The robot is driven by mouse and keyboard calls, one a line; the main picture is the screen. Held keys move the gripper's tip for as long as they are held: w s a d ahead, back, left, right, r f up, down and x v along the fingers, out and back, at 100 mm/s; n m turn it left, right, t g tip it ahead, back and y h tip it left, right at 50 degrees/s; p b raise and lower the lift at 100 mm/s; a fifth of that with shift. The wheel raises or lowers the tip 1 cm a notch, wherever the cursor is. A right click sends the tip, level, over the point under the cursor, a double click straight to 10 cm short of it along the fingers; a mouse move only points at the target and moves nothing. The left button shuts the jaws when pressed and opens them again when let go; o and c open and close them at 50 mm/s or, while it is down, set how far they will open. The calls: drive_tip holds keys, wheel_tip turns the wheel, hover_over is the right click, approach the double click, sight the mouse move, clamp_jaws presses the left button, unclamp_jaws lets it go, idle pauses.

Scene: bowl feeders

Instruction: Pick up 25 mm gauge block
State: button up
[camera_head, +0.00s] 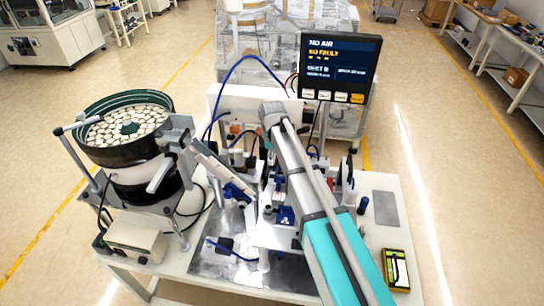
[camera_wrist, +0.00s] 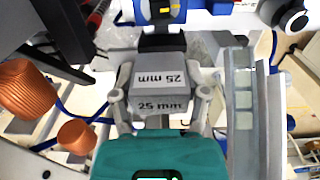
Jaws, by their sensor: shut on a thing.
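The 25 mm gauge block (camera_wrist: 163,86) is a grey block with "25 mm" printed on two of its faces. It sits in the middle of the wrist view. My gripper (camera_wrist: 162,96) is shut on it, with one grey finger against its left side and one against its right. I cannot tell whether the block touches the surface below. In the head view my arm hides the block and the gripper.
A bowl feeder (camera_head: 125,130) full of pale parts stands left on the white table (camera_head: 380,185). A screen (camera_head: 340,68) reads "NO AIR". A yellow handheld device (camera_head: 397,270) lies front right. Copper-coloured cylinders (camera_wrist: 25,90) and a grey rail (camera_wrist: 243,100) flank the gripper.

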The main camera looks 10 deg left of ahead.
drive_tip(key=shift+r+p, duration=0.6)
drive_tip(key=shift+r, duration=0.35)
drive_tip(key=shift+s, duration=0.1)
